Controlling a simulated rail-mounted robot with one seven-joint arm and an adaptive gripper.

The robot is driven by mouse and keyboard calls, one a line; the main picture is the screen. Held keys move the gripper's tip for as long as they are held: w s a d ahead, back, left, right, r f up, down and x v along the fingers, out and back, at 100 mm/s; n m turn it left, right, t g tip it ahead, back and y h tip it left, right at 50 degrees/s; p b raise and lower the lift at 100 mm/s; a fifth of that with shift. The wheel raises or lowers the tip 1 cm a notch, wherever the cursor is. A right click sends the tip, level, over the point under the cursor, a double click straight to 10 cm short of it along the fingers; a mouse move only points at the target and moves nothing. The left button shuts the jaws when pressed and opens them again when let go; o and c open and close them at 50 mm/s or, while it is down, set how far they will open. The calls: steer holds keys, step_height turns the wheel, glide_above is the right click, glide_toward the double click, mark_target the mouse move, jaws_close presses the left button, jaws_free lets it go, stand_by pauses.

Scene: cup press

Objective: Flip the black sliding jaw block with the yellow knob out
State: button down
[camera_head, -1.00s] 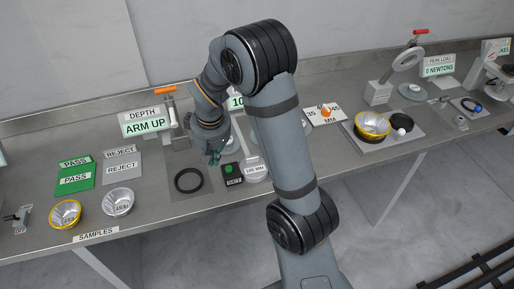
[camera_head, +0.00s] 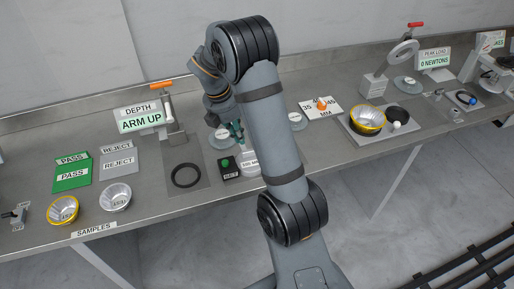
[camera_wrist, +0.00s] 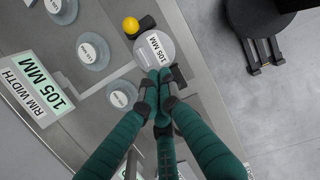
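The black sliding jaw block (camera_wrist: 144,27) with its round yellow knob (camera_wrist: 130,25) is near the top middle of the wrist view. It stands at the upper left edge of a pale disc (camera_wrist: 157,48) marked 105 MM. The tips are over the disc's lower edge, apart from the knob in the picture. A second black block (camera_wrist: 178,78) shows partly behind them. In the head view my gripper (camera_head: 237,130) is half hidden by my arm, and the jaw block is hidden.
A RIM WIDTH sign (camera_wrist: 37,88) reading 105 MM is at the left of the wrist view. Several round weighted discs (camera_wrist: 92,50) lie nearby. In the head view a green-button box (camera_head: 228,168), a black ring (camera_head: 187,175) and a depth press (camera_head: 168,115) are left of my arm.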

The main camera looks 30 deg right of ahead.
stand_by(0.3)
steer(key=x, duration=0.9)
steer(key=shift+d+f+p, duration=0.15)
steer(key=shift+f+p, duration=0.15)
steer(key=shift+f, duration=0.05)
steer(key=d+p, duration=0.2)
steer(key=d, duration=0.1)
steer(key=shift+w+r, duration=0.15)
steer(key=shift+r, duration=0.15)
steer(key=shift+d, duration=0.5)
